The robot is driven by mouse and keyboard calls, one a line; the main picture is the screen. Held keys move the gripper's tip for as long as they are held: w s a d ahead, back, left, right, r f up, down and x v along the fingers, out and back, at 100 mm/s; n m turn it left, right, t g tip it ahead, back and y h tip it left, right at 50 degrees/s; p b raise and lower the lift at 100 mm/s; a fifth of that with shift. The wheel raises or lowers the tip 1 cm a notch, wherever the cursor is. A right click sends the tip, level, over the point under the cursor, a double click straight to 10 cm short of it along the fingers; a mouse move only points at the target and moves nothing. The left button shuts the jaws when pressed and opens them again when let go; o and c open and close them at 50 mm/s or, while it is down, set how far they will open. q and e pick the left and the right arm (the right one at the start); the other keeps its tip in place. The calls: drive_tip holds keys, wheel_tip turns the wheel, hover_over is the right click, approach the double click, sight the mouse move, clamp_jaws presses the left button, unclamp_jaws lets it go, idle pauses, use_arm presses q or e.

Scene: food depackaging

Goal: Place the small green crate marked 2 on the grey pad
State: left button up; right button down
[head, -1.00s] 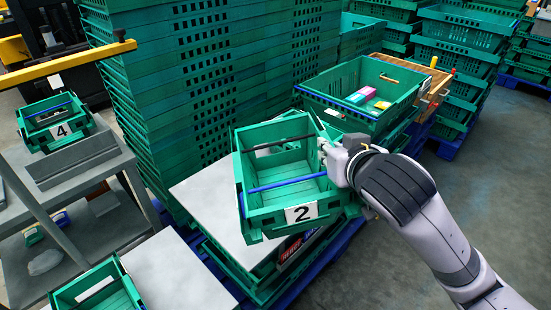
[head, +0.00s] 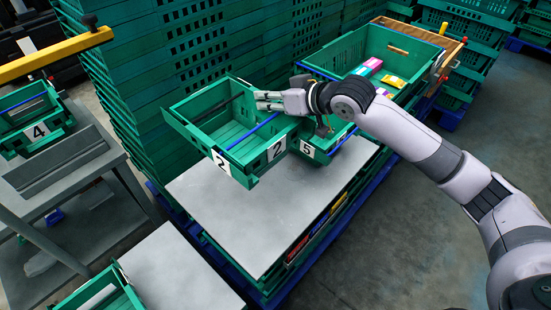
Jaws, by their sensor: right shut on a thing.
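The small green crate marked 2 (head: 245,152) hangs tilted in my right gripper (head: 268,101), with two of its 2 labels showing. The gripper is shut on its far right rim, and the fingers partly hide that rim. The crate looks empty, with a blue bar across it. It is over the back of a large grey pad (head: 240,222) that lies on stacked crates; the gap beneath it is hard to judge. A second grey surface (head: 185,275) lies at the lower left. My left gripper is not in view.
A green crate marked 5 (head: 309,151) is close to the right of crate 2. A larger crate (head: 335,55) with colourful packets is behind it. Tall crate stacks (head: 150,75) stand behind. Crate 4 (head: 38,132) sits on a grey cart at left. The pad's front is clear.

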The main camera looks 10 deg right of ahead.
wheel_tip(320, 180, down, 19)
drive_tip(key=c, duration=1.5)
unclamp_jaws()
drive_tip(key=shift+c, duration=0.2)
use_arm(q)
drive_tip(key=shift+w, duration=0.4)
use_arm(e)
drive_tip(key=v, duration=1.2)
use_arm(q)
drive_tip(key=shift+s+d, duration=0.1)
use_arm(e)
drive_tip(key=shift+d, duration=0.1)
